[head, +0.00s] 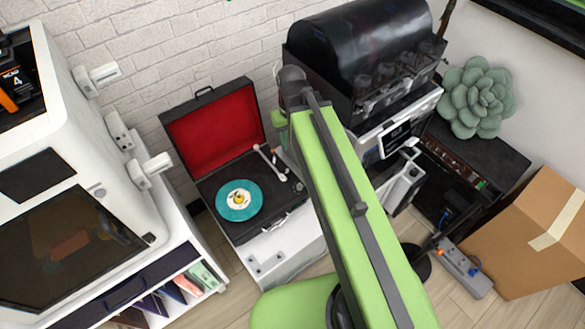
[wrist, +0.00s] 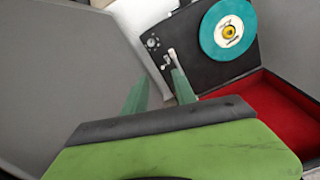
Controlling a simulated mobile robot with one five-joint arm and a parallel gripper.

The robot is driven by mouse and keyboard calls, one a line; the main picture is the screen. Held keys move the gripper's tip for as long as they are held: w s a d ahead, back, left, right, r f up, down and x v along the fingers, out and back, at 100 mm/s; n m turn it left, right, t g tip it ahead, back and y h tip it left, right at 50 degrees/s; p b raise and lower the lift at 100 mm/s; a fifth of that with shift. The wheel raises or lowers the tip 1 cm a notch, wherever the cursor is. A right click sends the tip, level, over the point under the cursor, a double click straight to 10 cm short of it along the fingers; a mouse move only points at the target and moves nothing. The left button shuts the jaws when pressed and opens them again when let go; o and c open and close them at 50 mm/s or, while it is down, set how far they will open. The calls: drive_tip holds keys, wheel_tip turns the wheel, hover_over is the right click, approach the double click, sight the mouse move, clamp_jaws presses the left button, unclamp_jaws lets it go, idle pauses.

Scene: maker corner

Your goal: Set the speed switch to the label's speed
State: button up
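The record player (head: 285,213) stands open, its red-lined lid (head: 212,128) raised against the brick wall. A teal record (head: 239,201) with a cream label and yellow centre lies on it; the label's print is too small to read. In the wrist view the record (wrist: 228,30) is at upper right. Small pale controls (wrist: 152,42) sit at the player's corner; I cannot tell which is the speed switch or its setting. My gripper (wrist: 159,73) has its two green fingers apart and empty, in front of the player's control side. My arm hides the gripper in the head view.
A white enclosed machine (head: 75,215) stands at left, with books on the shelf below. A dark-hooded machine (head: 365,45) stands at right, beside a succulent (head: 476,97), a cardboard box (head: 530,235) and a power strip (head: 463,267). Some wooden floor is clear at front.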

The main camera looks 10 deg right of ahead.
sight(287, 169)
drive_tip(key=w+f+n+b, duration=0.3)
drive_tip(key=w+f, duration=0.3)
wheel_tip(287, 169, down, 17)
drive_tip(key=b, duration=1.7)
drive_tip(key=shift+s+a+b, duration=0.1)
drive_tip(key=shift+a+b, duration=0.05)
drive_tip(key=shift+b, duration=0.2)
drive_tip(key=shift+r, duration=0.1)
clamp_jaws()
